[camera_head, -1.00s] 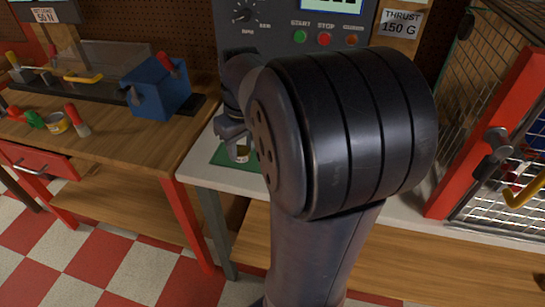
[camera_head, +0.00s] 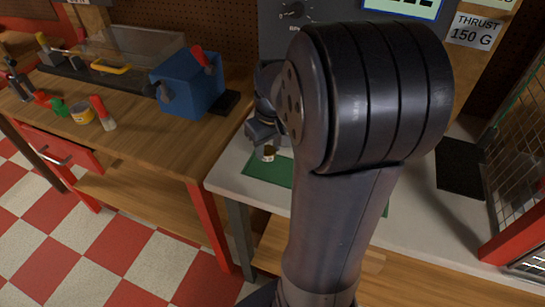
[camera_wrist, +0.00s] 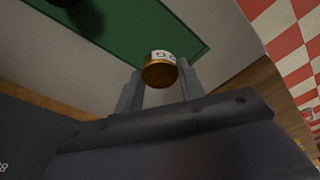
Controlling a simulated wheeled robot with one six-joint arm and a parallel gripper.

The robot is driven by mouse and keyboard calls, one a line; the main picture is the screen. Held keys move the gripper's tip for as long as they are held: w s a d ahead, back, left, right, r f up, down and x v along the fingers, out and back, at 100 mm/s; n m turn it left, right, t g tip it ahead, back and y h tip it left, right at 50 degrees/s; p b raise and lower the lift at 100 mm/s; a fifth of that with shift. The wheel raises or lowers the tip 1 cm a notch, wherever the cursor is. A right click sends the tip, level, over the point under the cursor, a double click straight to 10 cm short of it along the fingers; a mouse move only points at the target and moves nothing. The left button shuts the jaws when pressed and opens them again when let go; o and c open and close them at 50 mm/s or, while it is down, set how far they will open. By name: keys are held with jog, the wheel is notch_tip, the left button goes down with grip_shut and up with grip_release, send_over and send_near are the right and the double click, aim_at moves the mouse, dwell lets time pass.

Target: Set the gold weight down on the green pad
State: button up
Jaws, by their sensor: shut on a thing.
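The gold weight (camera_wrist: 160,72) shows in the wrist view as a short gold cylinder with a pale label. My gripper (camera_wrist: 160,85) is shut on it, one finger on each side. In the head view my gripper (camera_head: 266,148) is partly hidden by my arm, and only a small part of the weight shows. The green pad (camera_head: 262,168) lies on the pale table, with its middle hidden behind my arm. In the wrist view the pad (camera_wrist: 140,30) is beyond the weight; I cannot tell whether they touch.
A blue vise-like block (camera_head: 188,84) with a red handle stands on the wooden bench (camera_head: 150,130) to the left. A wire-mesh cage (camera_head: 515,150) with a red frame stands at the right. A control panel is behind the pale table (camera_head: 430,225).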

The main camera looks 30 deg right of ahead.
aim_at(269, 151)
jog(key=shift+f, duration=1.9)
jog(key=shift+f, duration=0.2)
jog(key=o, duration=1.1)
jog(key=shift+r, duration=0.1)
jog(key=r, duration=0.4)
jog(key=s+r, duration=0.1)
jog(key=r, duration=0.7)
jog(key=shift+s+r+p, duration=0.1)
jog(key=shift+s+p, duration=0.2)
jog(key=shift+p, duration=0.1)
